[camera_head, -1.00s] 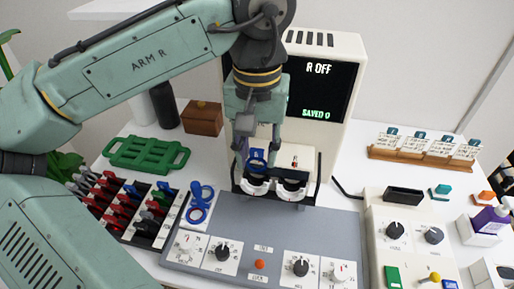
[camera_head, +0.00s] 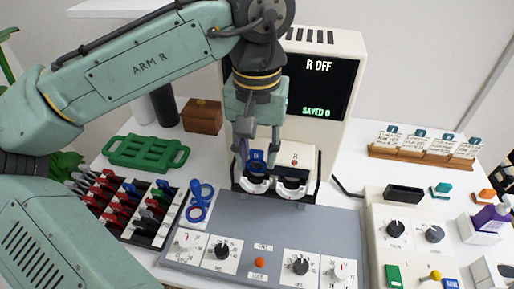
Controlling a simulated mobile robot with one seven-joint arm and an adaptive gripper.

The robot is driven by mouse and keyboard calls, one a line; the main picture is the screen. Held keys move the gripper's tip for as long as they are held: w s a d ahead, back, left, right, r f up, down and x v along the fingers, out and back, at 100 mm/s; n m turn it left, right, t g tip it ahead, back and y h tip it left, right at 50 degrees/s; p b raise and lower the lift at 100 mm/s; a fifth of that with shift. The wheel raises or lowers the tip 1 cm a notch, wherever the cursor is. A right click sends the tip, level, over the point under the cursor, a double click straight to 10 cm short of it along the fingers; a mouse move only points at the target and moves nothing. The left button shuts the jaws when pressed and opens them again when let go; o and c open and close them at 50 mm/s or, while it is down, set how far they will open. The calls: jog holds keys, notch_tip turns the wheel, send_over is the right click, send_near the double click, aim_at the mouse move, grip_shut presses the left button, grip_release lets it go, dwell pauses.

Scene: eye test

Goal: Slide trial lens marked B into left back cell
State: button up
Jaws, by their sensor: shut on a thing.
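My gripper (camera_head: 259,150) points down over the trial frame (camera_head: 292,190), a dark holder with two white-rimmed round cells in front of the monitor unit. It is shut on a blue lens (camera_head: 258,163), which is upright at the left cell (camera_head: 255,184). The lens's lower part is hidden at the cell, so I cannot tell how deep it sits or whether it is in the back slot. Its mark is too small to read. The right cell (camera_head: 292,186) shows no coloured lens.
A lens case (camera_head: 130,205) with several red, black and white handles stands at left, beside a blue two-ringed item (camera_head: 200,202) on a white pad. A grey control panel (camera_head: 262,228) with knobs lies in front. The monitor (camera_head: 318,85) stands close behind.

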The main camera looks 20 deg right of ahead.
jog(key=shift+f, duration=0.4)
jog(key=o, duration=0.8)
notch_tip(320, 180, up, 12)
dwell(0.6)
